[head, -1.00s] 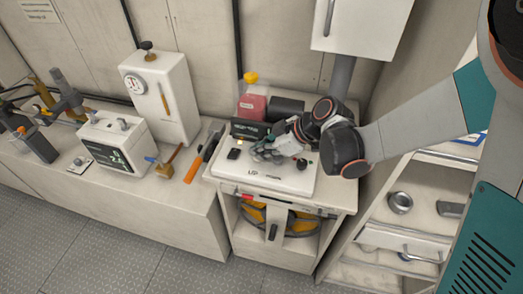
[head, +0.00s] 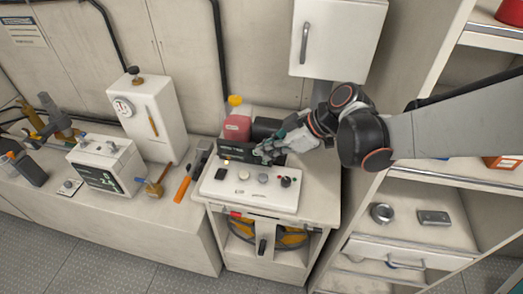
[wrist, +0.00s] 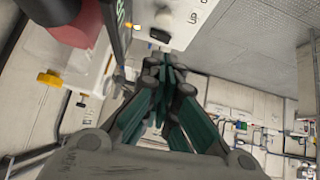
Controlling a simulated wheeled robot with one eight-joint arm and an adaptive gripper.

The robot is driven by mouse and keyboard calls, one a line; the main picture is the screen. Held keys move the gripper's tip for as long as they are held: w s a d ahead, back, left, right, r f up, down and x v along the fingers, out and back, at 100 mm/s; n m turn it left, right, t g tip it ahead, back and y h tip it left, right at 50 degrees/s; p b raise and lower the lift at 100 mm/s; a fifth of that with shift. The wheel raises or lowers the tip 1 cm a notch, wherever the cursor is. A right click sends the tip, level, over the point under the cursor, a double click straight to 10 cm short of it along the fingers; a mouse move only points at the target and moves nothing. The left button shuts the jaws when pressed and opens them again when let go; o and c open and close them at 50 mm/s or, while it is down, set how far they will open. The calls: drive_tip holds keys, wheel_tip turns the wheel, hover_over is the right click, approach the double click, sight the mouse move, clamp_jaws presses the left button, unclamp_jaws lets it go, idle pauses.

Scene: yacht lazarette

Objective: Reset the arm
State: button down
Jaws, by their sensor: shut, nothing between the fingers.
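My gripper (head: 268,150) is above the back part of a white panel box (head: 250,190) on a small cabinet, in front of a dark display (head: 236,152). Its fingers are together and hold nothing. I cannot tell whether the fingers touch the display. My arm comes in from the right, past the shelf unit.
A white wall cabinet (head: 337,38) hangs above. An open shelf unit (head: 408,196) stands right. The left bench holds a gauge box (head: 150,115) and an orange-handled tool (head: 184,187).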

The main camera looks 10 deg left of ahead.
drive_tip(key=shift+d, duration=0.1)
idle(0.4)
drive_tip(key=s+d+f+m+t+h+b, duration=0.1)
drive_tip(key=s+d+m+t+h+b, duration=0.1)
drive_tip(key=d, duration=0.6)
drive_tip(key=s+d+f+m+t+h+b, duration=0.1)
drive_tip(key=s+d+m+t+h+b, duration=0.1)
drive_tip(key=s+d+m+b, duration=0.3)
drive_tip(key=s+d+f+m+t+h+b, duration=0.1)
drive_tip(key=s+d+m+h+b, duration=0.2)
drive_tip(key=s+d+m, duration=0.3)
drive_tip(key=d+m+h, duration=0.1)
drive_tip(key=d+m, duration=0.3)
drive_tip(key=d, duration=0.2)
drive_tip(key=shift+s+t+h, duration=0.3)
drive_tip(key=shift+s+t, duration=0.05)
drive_tip(key=shift+t, duration=0.05)
drive_tip(key=c, duration=2.4)
unclamp_jaws()
